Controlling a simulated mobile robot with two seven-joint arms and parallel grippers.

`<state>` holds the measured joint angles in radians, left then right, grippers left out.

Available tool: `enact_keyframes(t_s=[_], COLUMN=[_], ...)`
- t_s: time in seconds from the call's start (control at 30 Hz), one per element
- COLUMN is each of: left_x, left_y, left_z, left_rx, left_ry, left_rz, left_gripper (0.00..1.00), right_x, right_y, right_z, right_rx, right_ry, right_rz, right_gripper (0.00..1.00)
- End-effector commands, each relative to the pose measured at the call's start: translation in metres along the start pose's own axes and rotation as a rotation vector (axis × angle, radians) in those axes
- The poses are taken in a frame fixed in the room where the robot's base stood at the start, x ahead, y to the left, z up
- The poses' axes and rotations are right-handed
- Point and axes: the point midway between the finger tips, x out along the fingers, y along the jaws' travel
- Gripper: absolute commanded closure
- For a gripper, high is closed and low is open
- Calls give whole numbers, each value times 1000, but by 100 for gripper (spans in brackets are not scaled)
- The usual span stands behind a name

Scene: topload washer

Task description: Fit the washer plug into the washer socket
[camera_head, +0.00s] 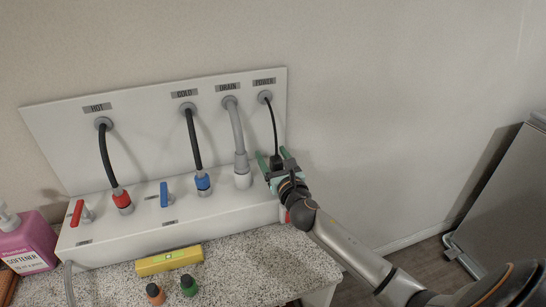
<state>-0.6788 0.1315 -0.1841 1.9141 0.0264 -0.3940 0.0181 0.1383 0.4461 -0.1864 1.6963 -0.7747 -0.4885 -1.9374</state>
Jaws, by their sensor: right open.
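The washer plug (276,159) is small and black, at the end of a black cord (272,122) that hangs from the POWER port of the white panel. My right gripper (275,157) reaches in from the lower right. Its green-tipped fingers stand apart, one on each side of the plug. I cannot tell whether they touch it. The washer socket is not clearly visible; the gripper covers the box top below the cord. I cannot tell whether the plug sits in a socket. My left gripper is not in view.
On the white box (200,235) are a red-collared hose (121,198), a blue-collared hose (203,183), a grey drain hose (240,140) and red and blue levers. A yellow level (169,261), two small bottles and a pink softener bottle (30,240) stand in front or left. The counter's right end is clear.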

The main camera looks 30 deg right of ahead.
Motion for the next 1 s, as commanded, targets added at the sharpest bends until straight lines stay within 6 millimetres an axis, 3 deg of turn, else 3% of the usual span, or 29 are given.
enact_keyframes(t_s=[0.27, 0.7, 1.0], left_x=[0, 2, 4], left_y=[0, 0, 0], left_z=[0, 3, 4], left_rx=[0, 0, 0], left_ry=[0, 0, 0], left_rz=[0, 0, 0], left_gripper=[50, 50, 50], right_x=[-21, -103, -125], right_y=[0, 0, 0], right_z=[-1, -1, 0], right_rx=[-3, -1, 0], right_ry=[2, 2, 0], right_rz=[1, 1, 0], right_gripper=[28, 28, 28])
